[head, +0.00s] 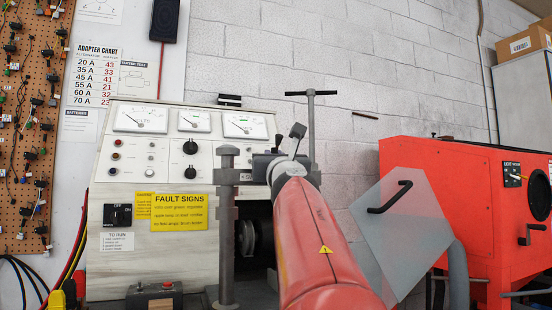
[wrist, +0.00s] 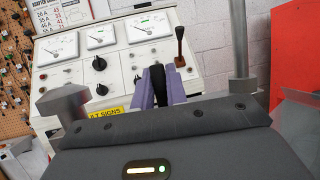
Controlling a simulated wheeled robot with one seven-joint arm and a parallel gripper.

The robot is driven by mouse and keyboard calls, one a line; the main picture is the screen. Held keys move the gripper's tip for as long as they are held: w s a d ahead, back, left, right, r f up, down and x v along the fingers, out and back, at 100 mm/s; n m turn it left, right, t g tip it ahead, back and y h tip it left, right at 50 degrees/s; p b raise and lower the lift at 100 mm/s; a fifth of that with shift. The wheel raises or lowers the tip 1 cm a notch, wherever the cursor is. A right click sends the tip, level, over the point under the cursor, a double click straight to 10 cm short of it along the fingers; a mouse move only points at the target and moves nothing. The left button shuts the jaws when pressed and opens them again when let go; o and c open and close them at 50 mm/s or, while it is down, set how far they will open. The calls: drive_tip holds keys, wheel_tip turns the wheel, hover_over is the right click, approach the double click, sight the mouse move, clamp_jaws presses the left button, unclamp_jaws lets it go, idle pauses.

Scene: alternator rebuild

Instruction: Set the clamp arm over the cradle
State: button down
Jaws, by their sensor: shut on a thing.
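My gripper (head: 264,166) is at the front of the test bench, seen mostly from behind my red arm. In the wrist view its two lavender fingers (wrist: 160,88) are shut on a dark, narrow piece (wrist: 157,76), which looks like the clamp arm. Its far end is hidden behind the fingers. A thick grey post (head: 228,220) stands to the left of my gripper, and a T-handled rod (head: 311,125) stands upright to the right. Dark round parts (head: 250,238) show low in the bench's opening. The cradle cannot be made out; my arm covers that area.
The cream test bench (head: 120,175) with meters and a yellow sign stands behind. An orange-red machine (head: 440,160) with a clear, black-handled guard (head: 380,225) is at the right.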

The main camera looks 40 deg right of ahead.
drive_tip(key=shift+w+d+n+t+y, duration=0.15)
drive_tip(key=shift+w+n+t+y, duration=0.5)
drive_tip(key=shift+y, duration=0.6)
drive_tip(key=shift+w+d+n+t+y, duration=0.1)
drive_tip(key=shift+w+n+t+y, duration=0.25)
drive_tip(key=shift+w+n+y, duration=0.6)
drive_tip(key=shift+w+d+n+t+y, duration=0.15)
drive_tip(key=shift+w+n+t+y, duration=0.3)
drive_tip(key=shift+w+y, duration=0.8)
drive_tip(key=shift+s+r+y, duration=0.1)
drive_tip(key=shift+s+y, duration=0.25)
drive_tip(key=shift+s, duration=0.05)
drive_tip(key=c, duration=1.4)
unclamp_jaws()
drive_tip(key=shift+c, duration=0.2)
drive_tip(key=b+v, duration=0.2)
drive_tip(key=v, duration=0.5)
drive_tip(key=shift+s+f, duration=0.25)
drive_tip(key=shift+s, duration=0.05)
drive_tip(key=shift+s+a, duration=0.1)
